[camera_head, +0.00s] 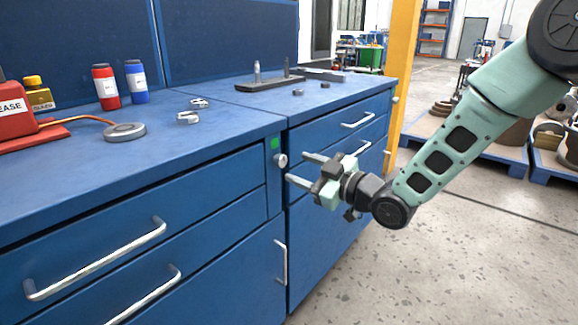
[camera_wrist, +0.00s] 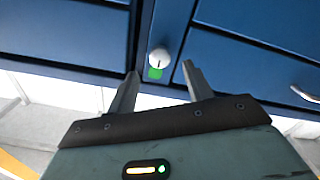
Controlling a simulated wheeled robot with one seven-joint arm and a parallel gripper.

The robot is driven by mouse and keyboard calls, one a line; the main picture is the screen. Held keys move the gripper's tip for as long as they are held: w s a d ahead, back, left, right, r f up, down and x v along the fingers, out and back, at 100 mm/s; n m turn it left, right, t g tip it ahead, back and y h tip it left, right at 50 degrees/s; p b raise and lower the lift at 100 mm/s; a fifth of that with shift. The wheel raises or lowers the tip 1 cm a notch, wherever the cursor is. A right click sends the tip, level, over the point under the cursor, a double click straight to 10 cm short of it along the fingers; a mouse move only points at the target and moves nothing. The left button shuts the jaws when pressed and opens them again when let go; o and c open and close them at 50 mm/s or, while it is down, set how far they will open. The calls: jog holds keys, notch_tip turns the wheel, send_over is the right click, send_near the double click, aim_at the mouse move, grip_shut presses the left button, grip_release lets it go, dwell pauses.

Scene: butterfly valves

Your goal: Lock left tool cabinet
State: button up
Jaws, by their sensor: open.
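The left tool cabinet (camera_head: 150,255) is blue, with drawers and a door with silver handles. At its right front edge sits a round silver lock knob (camera_head: 281,161), with a green marker (camera_head: 275,143) just above it. My gripper (camera_head: 296,169) is open and empty, its two fingers pointing at the cabinet front close to the knob. In the wrist view the knob (camera_wrist: 159,57) lies between and beyond the two fingertips, apart from them. The green marker (camera_wrist: 155,73) also shows there. All visible drawers look shut.
A second blue cabinet (camera_head: 335,150) adjoins on the right, with its own handles. A yellow post (camera_head: 402,60) stands behind. The floor (camera_head: 450,270) at right is clear.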

aim_at(283, 162)
jog(key=shift+x, duration=2.25)
jog(key=c, duration=1)
